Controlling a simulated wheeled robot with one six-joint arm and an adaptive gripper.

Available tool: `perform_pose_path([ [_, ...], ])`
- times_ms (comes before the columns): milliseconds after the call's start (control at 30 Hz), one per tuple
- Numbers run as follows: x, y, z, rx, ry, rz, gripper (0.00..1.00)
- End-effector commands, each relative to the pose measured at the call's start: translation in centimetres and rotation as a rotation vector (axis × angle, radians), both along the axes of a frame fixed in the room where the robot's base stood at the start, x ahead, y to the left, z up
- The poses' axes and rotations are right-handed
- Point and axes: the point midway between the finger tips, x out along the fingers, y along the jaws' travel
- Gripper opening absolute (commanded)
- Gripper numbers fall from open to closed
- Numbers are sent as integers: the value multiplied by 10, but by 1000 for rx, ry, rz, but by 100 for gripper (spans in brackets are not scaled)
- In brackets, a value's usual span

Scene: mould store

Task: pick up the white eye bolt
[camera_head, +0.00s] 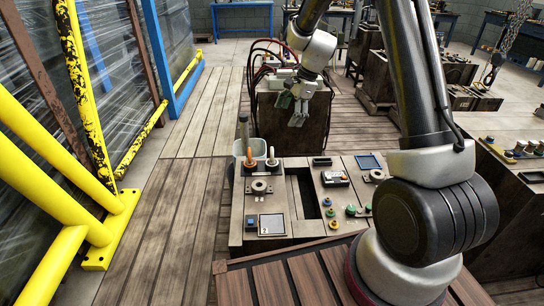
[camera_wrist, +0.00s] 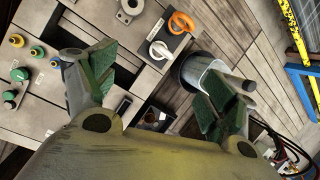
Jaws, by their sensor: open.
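The white eye bolt (camera_head: 271,158) stands upright beside an orange eye bolt (camera_head: 249,157) on a small dark plate at the back left of the panel-topped bench. In the wrist view the white eye bolt (camera_wrist: 160,49) shows as a ring on the dark plate (camera_wrist: 172,38), with the orange eye bolt (camera_wrist: 182,22) above it. My gripper (camera_head: 291,110) is open and empty, above and behind the bench in the head view. In the wrist view my gripper (camera_wrist: 155,92) has its green-padded fingers spread apart, with the white eye bolt beyond the gap between them. They do not touch it.
The bench top (camera_head: 307,229) carries push buttons, a grey square plate (camera_head: 272,224) and a dark slot. A dark cabinet (camera_head: 292,125) with hoses stands behind. Yellow rails (camera_head: 60,160) line the left.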

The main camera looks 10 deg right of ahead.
Motion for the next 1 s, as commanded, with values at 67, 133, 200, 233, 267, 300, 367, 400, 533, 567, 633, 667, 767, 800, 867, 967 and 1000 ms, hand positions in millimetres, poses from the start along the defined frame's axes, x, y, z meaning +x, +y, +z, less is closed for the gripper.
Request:
perform_pose_path([
  [67, 16, 7, -42, 27, 58, -97, 85],
  [133, 27, 12, -72, 47, 98, -177, 85],
  [200, 35, 16, -97, 63, 130, -243, 85],
  [233, 37, 17, -107, 69, 142, -266, 85],
  [267, 39, 18, -114, 73, 153, -286, 85],
  [300, 41, 20, -123, 78, 162, -309, 85],
  [367, 43, 21, -132, 83, 175, -335, 85],
  [400, 44, 22, -137, 84, 179, -344, 85],
  [533, 45, 27, -153, 88, 186, -356, 85],
  [567, 45, 29, -156, 87, 187, -356, 85],
  [633, 46, 31, -163, 87, 187, -356, 85],
  [667, 46, 32, -166, 87, 186, -356, 85],
  [767, 46, 34, -174, 86, 185, -355, 85],
  [800, 46, 36, -180, 86, 186, -355, 85],
  [867, 46, 38, -189, 86, 186, -354, 85],
  [967, 47, 44, -204, 86, 186, -353, 85],
  [1000, 47, 46, -209, 86, 186, -353, 85],
])
